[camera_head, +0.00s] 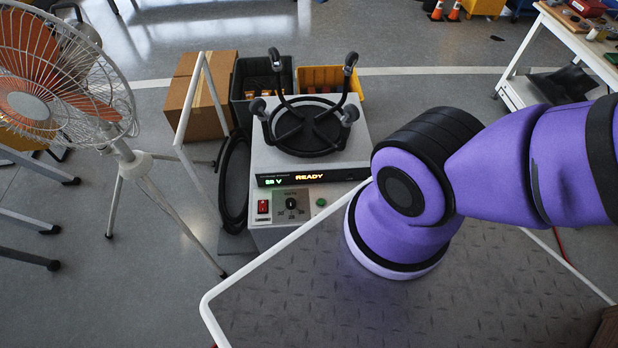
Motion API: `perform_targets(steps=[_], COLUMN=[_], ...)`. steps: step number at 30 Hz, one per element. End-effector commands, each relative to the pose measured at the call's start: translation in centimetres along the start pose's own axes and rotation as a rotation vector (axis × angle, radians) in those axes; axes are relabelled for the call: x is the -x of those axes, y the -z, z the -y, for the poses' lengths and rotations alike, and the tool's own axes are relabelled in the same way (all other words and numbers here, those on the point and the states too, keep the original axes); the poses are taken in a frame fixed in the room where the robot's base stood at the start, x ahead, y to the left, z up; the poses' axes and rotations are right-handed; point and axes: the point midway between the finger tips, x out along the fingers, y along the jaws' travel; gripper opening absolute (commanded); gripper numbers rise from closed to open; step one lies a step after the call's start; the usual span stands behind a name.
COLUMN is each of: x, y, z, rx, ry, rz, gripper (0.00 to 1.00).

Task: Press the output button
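A white-grey power unit (260,151) stands on the floor at centre. Its dark display (311,177) reads "READY" in orange, with a green voltage figure to the left. Below it, the front panel has a red switch (263,207) at left, a black rotary knob (291,203) in the middle, and a small round green button (321,202) at right. No label is readable on the green button, so I cannot tell for sure that it is the output button. My purple arm is to the right of the panel, apart from the button in the picture. My gripper is not visible.
A black ring cradle with upright prongs (309,127) sits on the unit. A wire fan on a stand (48,85) is at left, near a white frame and a cardboard box (187,108). Black and yellow bins (322,79) stand behind. A white-railed dark platform (300,300) fills the front.

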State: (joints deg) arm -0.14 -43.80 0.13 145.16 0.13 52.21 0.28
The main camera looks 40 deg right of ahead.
Motion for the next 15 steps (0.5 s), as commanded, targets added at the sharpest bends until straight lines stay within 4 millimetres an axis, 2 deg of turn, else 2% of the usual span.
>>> perform_targets(steps=[1,5,6,15], x=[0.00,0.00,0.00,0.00], y=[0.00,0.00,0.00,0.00], z=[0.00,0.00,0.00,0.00], rx=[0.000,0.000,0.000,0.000], ry=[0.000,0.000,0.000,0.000], rz=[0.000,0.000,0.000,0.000], gripper=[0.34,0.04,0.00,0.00])
